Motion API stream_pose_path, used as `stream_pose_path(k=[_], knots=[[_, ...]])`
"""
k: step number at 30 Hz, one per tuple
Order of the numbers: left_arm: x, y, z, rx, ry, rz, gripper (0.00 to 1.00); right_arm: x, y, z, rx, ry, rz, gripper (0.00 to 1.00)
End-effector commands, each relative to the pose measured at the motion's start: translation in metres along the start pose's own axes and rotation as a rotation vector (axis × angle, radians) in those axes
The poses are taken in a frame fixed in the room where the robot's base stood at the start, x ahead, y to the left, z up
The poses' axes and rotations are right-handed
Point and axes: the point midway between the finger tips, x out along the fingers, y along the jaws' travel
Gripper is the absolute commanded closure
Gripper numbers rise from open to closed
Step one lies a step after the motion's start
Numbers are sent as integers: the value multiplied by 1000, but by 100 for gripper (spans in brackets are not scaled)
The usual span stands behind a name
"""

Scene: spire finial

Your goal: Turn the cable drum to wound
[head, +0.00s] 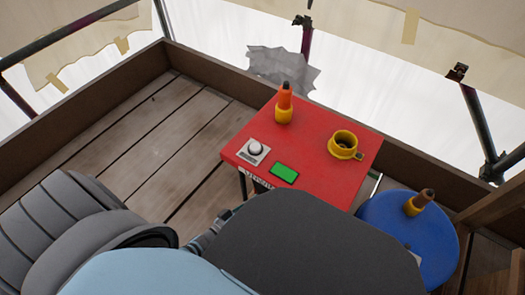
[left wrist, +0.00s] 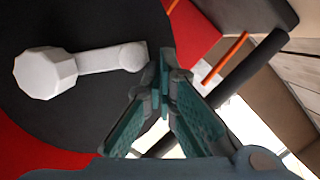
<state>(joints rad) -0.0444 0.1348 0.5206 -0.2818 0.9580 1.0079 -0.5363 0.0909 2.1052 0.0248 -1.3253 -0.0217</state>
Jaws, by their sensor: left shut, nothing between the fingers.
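In the left wrist view a large black disc (left wrist: 100,115), which looks like the cable drum, lies against a red surface (left wrist: 40,150). A white crank arm with a faceted knob (left wrist: 45,73) lies across it and ends near the fingers. My left gripper (left wrist: 163,65) is shut and empty, its fingertips at the disc's right edge, just right of the crank's narrow end. I cannot tell whether they touch. In the head view my arm parts cover the near side of the red table (head: 325,145), and the drum is not clearly visible there. My right gripper is not in view.
The red table carries an orange-tipped yellow piece (head: 284,105), a yellow cup (head: 343,145), a white round knob (head: 255,148) and a green panel (head: 285,172). A blue round stool (head: 385,215) bears another yellow-based piece (head: 419,203). Wooden edge boards and poles surround the planks.

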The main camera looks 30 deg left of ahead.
Motion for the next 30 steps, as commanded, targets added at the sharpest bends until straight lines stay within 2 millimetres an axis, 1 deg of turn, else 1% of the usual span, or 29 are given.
stream_pose_path(k=[3,7,30], knots=[[-6,-2,3,-2,5,-7,100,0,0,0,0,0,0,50],[-9,-2,6,-3,6,-7,100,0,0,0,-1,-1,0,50],[-9,0,8,-1,3,-3,100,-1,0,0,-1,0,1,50]])
